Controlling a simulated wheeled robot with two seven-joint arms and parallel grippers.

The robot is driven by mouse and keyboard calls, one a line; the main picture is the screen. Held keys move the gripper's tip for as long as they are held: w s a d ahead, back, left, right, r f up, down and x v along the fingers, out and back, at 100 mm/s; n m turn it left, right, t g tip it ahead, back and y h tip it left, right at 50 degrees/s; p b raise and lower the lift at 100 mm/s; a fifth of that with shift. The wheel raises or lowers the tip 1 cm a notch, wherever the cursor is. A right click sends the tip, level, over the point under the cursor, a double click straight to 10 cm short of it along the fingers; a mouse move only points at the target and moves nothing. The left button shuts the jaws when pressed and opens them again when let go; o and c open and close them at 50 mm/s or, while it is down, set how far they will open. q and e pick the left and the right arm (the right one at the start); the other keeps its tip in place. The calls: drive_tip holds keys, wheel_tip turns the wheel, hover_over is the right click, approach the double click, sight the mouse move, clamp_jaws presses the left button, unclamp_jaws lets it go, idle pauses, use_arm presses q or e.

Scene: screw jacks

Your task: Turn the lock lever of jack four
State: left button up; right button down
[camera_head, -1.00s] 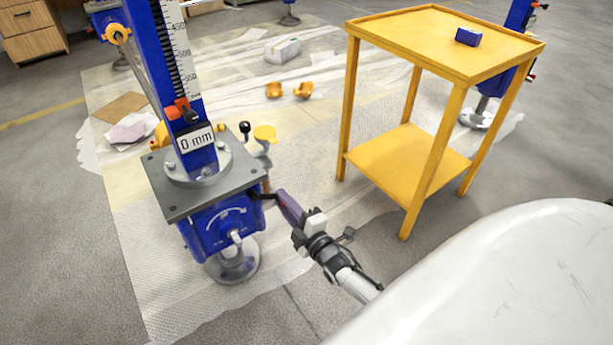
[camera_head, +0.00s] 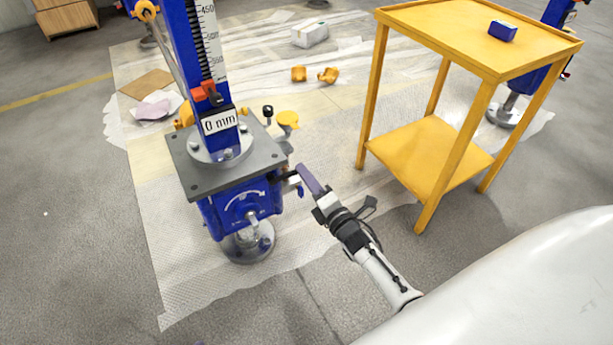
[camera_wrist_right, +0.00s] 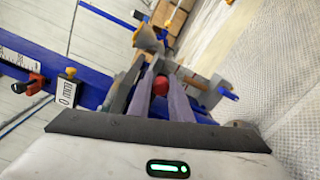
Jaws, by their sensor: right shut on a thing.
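A blue screw jack (camera_head: 237,208) with a grey top plate (camera_head: 200,182) and a "0 mm" sign (camera_head: 219,122) stands at centre left in the head view. I cannot read a jack number. A dark lock lever (camera_head: 285,178) sticks out from the right side of its housing. My right gripper (camera_head: 304,175) reaches it from the lower right and is shut on its end. In the right wrist view, the fingers of my right gripper (camera_wrist_right: 160,95) close around a red knob (camera_wrist_right: 160,86), which their sides partly hide. My left gripper is not in view.
A yellow two-shelf stand (camera_head: 425,145) with a small blue box (camera_head: 503,31) is to the right. Orange parts (camera_head: 327,75) and a white box (camera_head: 310,36) lie on the floor sheeting behind. A white rounded surface fills the lower right corner.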

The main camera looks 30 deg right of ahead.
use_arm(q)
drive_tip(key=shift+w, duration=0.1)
use_arm(e)
drive_tip(key=shift+s+a+f, duration=0.1)
drive_tip(key=shift+a+f, duration=0.05)
drive_tip(key=shift+f, duration=0.1)
drive_tip(key=c, duration=1.7)
unclamp_jaws()
drive_tip(key=shift+o, duration=0.2)
drive_tip(key=shift+r, duration=0.15)
